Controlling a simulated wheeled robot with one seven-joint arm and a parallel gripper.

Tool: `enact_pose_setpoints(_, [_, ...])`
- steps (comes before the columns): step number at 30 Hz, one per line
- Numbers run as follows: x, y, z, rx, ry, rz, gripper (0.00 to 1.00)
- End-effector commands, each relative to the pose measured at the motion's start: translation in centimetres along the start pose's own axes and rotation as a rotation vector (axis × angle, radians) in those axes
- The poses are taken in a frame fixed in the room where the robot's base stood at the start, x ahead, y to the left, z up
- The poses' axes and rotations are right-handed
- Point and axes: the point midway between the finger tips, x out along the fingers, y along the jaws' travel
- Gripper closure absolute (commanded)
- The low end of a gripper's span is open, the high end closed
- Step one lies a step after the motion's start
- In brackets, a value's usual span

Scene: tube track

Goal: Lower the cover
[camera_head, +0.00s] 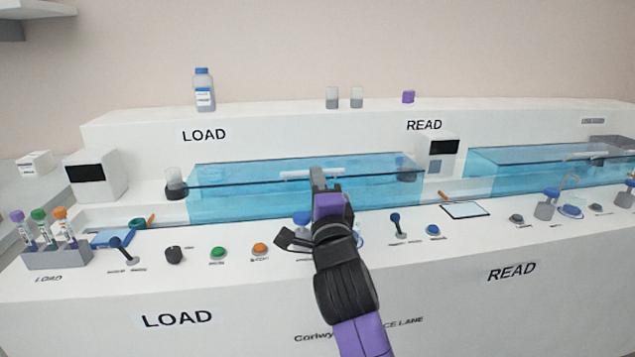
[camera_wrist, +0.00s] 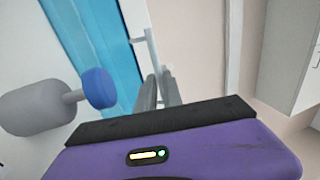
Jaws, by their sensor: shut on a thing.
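The cover (camera_head: 240,185) is a clear blue panel with a dark edge, over the track between the LOAD and READ stations. A white bar handle (camera_head: 300,175) runs along its front middle. My gripper (camera_head: 318,178) is at this handle, with its fingers shut on it. In the wrist view the blue cover (camera_wrist: 85,40) is at the upper left, and the white handle (camera_wrist: 148,50) reaches between the fingers of my gripper (camera_wrist: 158,85). The exact grip on the bar is partly hidden by the fingers. The cover's tilt is hard to tell.
A second blue cover (camera_head: 515,165) is at the right. Tubes stand in a rack (camera_head: 55,255) at the left. Levers, a green button (camera_head: 217,252) and an orange button (camera_head: 259,249) line the front deck. A grey-and-blue knob (camera_wrist: 97,88) is close to my gripper in the wrist view.

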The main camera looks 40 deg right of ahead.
Motion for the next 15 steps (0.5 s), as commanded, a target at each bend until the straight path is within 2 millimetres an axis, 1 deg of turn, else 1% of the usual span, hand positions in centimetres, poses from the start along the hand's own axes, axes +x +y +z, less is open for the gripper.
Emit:
enact_pose_setpoints(1, [-0.16,0.72,0.55,0.002,-0.01,0.015,1.0])
enact_pose_setpoints(2, [-0.16,0.73,0.55,0.002,-0.01,0.015,0.86])
enact_pose_setpoints(3, [-0.15,0.72,0.52,0.002,-0.01,0.014,0.8])
enact_pose_setpoints(15, [-0.05,0.31,0.11,0.001,-0.002,0.006,0.8])
